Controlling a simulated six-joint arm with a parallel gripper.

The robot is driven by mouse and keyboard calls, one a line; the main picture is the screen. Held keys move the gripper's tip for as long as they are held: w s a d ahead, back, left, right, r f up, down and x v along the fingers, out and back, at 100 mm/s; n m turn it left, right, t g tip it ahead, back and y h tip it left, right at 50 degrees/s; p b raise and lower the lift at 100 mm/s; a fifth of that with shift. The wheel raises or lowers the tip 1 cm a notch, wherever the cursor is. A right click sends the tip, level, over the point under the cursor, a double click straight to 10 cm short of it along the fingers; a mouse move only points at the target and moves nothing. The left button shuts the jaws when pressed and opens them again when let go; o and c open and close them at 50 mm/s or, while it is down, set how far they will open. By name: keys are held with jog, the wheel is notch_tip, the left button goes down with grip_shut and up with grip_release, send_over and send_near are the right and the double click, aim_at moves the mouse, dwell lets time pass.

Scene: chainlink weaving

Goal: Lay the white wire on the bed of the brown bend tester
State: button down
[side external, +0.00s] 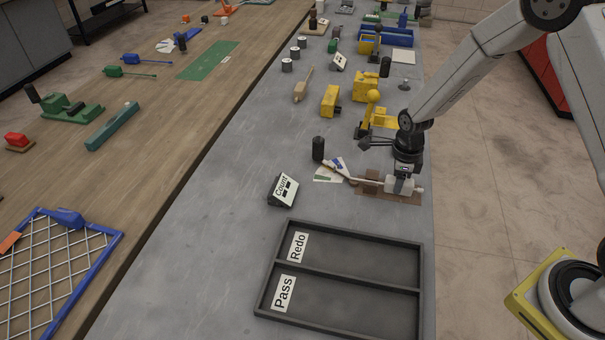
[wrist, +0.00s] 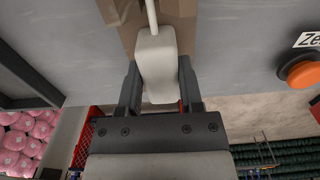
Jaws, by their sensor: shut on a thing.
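The brown bend tester (side external: 371,177) stands on the grey bench, its flat base (side external: 376,194) running under my gripper. It also shows in the wrist view (wrist: 187,26) beyond the fingers. My gripper (side external: 403,178) points down over its right part. In the wrist view my gripper (wrist: 158,88) is shut on the thick white block at the near end of the white wire (wrist: 151,14). The white block (side external: 398,185) shows below the fingers in the side view. The thin part runs left toward the brown block. Whether the wire touches the bed, I cannot tell.
A two-part dark tray (side external: 345,225) labelled Redo and Pass lies in front. A Count box (side external: 283,189), a dark cylinder (side external: 318,149) and a printed card (side external: 324,177) stand to the left. A yellow device (side external: 366,118) stands behind. An orange button (wrist: 301,73) shows in the wrist view.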

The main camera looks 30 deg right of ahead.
jog(key=shift+c, duration=0.8)
grip_release()
jog(key=shift+r, duration=3.85)
